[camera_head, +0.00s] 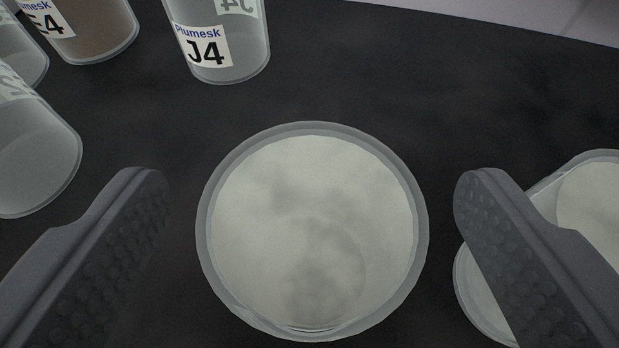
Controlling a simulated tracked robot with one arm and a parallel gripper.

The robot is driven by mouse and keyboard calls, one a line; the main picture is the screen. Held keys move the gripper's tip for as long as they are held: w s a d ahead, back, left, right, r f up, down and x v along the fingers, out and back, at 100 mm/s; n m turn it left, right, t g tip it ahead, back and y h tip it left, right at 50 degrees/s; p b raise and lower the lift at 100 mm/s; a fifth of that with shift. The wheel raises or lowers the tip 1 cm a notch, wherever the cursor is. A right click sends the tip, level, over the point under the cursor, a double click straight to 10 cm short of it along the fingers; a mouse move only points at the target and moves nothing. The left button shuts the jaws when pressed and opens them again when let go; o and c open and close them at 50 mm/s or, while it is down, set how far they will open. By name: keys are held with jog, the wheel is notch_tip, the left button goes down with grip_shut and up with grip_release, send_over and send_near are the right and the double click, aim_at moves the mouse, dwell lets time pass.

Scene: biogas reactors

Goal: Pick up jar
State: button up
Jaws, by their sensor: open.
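A round jar (312,230) with a pale, whitish top and a translucent rim stands in the middle of the view, seen from nearly straight above. My gripper (312,205) is open, with one dark, studded finger on each side of this jar. There is a gap of dark surface between each finger and the jar, so neither touches it in the picture. The jar's side wall and any label on it are hidden from this angle.
The jars stand on a dark surface (430,85). Another jar (590,195) is partly behind the right finger. A clear jar labelled J4 (235,50), a brown-filled jar (100,30) and a clear jar (35,150) stand further back and left. The back right is clear.

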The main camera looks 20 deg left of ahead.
jog(key=shift+x, duration=0.95)
jog(key=c, duration=1.1)
jog(key=shift+d, duration=0.1)
jog(key=shift+r, duration=0.15)
